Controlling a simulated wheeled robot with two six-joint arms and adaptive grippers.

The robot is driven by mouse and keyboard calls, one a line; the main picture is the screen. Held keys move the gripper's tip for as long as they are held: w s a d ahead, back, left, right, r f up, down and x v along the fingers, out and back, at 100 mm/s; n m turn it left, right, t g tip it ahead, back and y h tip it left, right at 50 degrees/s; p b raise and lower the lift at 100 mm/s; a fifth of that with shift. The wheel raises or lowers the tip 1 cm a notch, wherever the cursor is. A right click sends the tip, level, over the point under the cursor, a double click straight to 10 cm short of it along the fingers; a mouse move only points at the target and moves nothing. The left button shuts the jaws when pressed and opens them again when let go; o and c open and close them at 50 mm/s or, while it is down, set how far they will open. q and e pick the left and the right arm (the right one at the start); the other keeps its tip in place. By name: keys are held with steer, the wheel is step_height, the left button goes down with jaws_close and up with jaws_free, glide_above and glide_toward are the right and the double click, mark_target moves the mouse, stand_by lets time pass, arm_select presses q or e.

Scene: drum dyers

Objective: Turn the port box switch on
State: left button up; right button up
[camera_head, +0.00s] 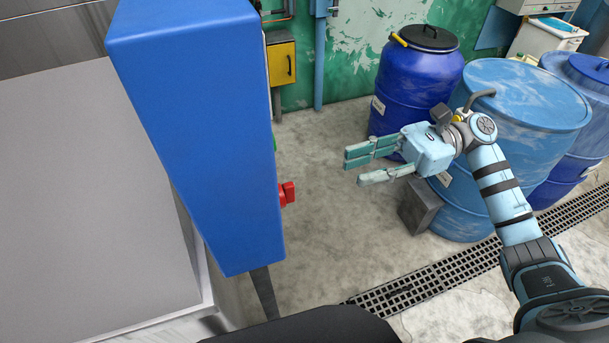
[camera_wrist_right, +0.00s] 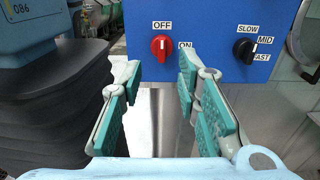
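The port box is the tall blue box (camera_head: 195,120) on the left of the head view. Its red switch (camera_head: 287,193) sticks out from its right side. In the right wrist view the red knob (camera_wrist_right: 162,47) sits on the blue panel (camera_wrist_right: 205,20) between an OFF label above and an ON label to its right. Its white mark points up toward OFF. My right gripper (camera_head: 357,168) is open and empty, to the right of the switch and apart from it. Its fingers also show in the right wrist view (camera_wrist_right: 163,90), below the knob. My left gripper is not in view.
A black speed knob (camera_wrist_right: 246,50) with SLOW, MID and FAST labels is right of the red one. Blue drums (camera_head: 417,80) stand behind my right arm. A floor grate (camera_head: 440,280) crosses the front. Bare floor (camera_head: 325,240) lies between box and drums.

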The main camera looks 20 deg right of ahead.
mark_target(284, 194)
steer(key=a+p, duration=0.3)
steer(key=a, duration=0.7)
steer(key=shift+s+a, duration=0.25)
steer(key=shift+a, duration=0.05)
jaws_close()
